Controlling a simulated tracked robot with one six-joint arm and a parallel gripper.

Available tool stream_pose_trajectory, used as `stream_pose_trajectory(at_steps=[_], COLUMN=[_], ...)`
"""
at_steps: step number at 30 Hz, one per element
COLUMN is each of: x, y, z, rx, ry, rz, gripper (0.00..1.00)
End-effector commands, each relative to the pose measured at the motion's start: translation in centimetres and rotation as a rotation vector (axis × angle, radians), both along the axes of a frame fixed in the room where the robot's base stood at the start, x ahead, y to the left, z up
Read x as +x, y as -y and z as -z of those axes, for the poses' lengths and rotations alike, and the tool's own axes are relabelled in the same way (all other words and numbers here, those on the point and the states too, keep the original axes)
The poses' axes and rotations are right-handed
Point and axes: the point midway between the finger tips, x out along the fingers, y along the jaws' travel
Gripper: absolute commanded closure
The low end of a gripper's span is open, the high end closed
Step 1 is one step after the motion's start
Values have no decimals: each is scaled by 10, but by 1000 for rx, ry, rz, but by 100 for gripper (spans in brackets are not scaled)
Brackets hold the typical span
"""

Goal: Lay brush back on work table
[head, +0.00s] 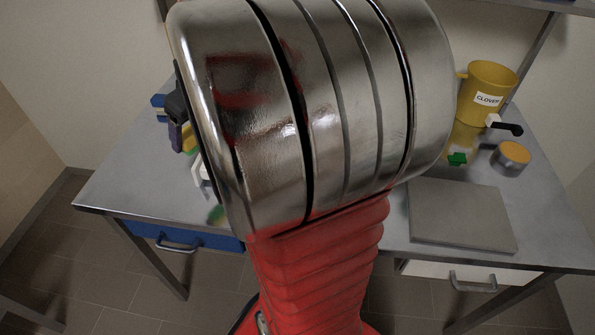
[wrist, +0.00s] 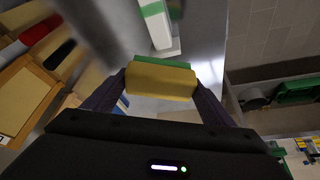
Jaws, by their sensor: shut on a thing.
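My gripper (wrist: 161,84) is shut on the brush (wrist: 160,80), a yellow block with a green strip along its far side, held crosswise between the two dark fingers. In the head view my gripper (head: 177,112) is partly hidden behind my own arm at the left of the work table (head: 125,190). A yellow and green piece, likely the brush (head: 190,138), shows beside it. The grey metal table has a blue drawer at left and a pale drawer at right. I cannot tell whether the brush touches the table top.
A white and green object (wrist: 157,24) stands just beyond the brush. On the table's right are a yellow jug (head: 490,90) labelled CLOVER, an orange-topped tin (head: 512,157), a small green piece (head: 457,159) and a grey slab (head: 462,215). My arm hides the table's middle.

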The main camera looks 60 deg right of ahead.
Motion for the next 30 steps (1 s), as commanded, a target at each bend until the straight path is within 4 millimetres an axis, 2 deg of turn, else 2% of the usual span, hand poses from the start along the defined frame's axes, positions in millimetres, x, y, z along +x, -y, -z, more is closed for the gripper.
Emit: stream_pose_trajectory(at_steps=[3,11,18,24,27,30], x=[34,102,156,184,190,192], y=[-24,-89,-165,-219,-233,-238], z=[-3,-10,-13,-14,-14,-14], rx=[0,0,0,0,0,0], ry=[-2,-2,-1,0,1,1], rz=[-57,-170,-273,-336,-349,-354], gripper=[47,47,47,47,47,47])
